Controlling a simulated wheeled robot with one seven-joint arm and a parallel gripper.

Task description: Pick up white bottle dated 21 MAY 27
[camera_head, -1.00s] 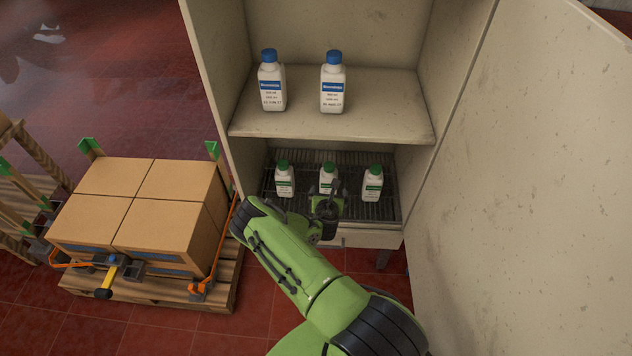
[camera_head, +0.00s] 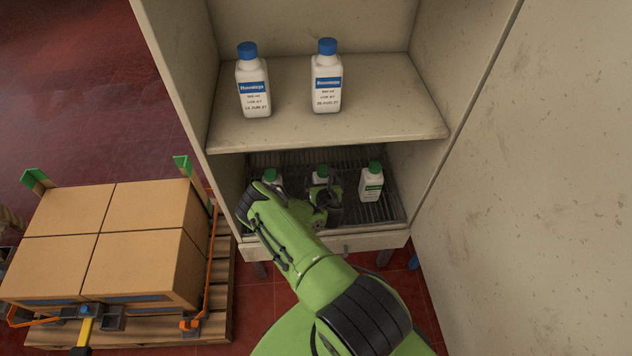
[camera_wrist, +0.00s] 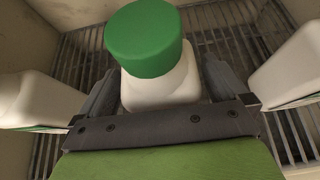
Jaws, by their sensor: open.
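Two white bottles with blue caps stand upright on the upper shelf, one at the left (camera_head: 254,86) and one at the right (camera_head: 327,80). Their date lines are too small to read surely. Three white bottles with green caps stand on the lower grate: left (camera_head: 272,178), middle (camera_head: 320,172) and right (camera_head: 370,184). My gripper (camera_head: 324,190) is at the middle one. In the wrist view the middle bottle (camera_wrist: 160,88) is between my open jaws (camera_wrist: 158,92). I cannot tell whether they touch it. Its label is hidden.
The upper shelf (camera_head: 300,130) overhangs the lower compartment. Side bottles flank my gripper closely in the wrist view, left (camera_wrist: 35,100) and right (camera_wrist: 292,68). The cabinet door (camera_head: 540,170) stands at the right. Boxes (camera_head: 110,235) on a pallet (camera_head: 217,300) stand at the left.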

